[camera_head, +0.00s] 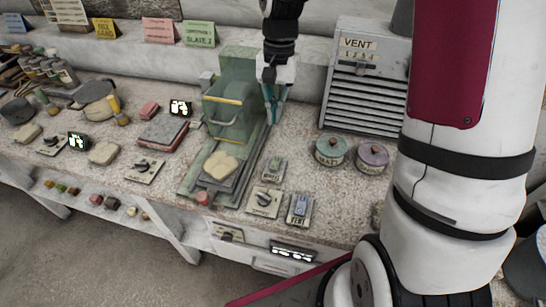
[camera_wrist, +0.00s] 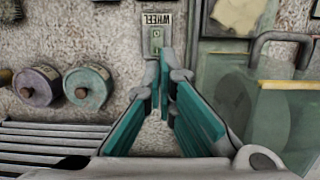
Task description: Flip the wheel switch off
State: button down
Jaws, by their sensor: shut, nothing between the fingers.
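The wheel switch (camera_head: 274,165) is a small plate with a label and a little toggle, on the speckled counter right of the green machine. In the wrist view the wheel switch (camera_wrist: 157,38) is at the top centre, its WHEEL label upside down. I cannot tell which way its toggle is set. My gripper (camera_head: 271,119) has teal finger pads and points down above the counter, behind the switch in the head view. In the wrist view my gripper (camera_wrist: 167,80) is shut and empty, its tips just below the switch plate and apart from its label.
The green machine (camera_head: 232,103) with a handle stands close left of my gripper. A vent box (camera_head: 366,100) and two round lidded pots (camera_head: 331,150) are to the right. A dial plate (camera_head: 264,201) and a blue switch plate (camera_head: 299,208) lie nearer the counter's front edge.

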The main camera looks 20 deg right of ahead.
aim_at(272, 165)
jog(key=shift+f, duration=0.1)
jog(key=f, duration=0.4)
jog(key=s+a+f, duration=0.1)
jog(key=f, duration=0.4)
jog(key=s+f, duration=0.1)
jog(key=f, duration=0.3)
jog(key=shift+a+f+p, duration=0.2)
jog(key=shift+f+p, duration=0.1)
jog(key=shift+p, duration=0.1)
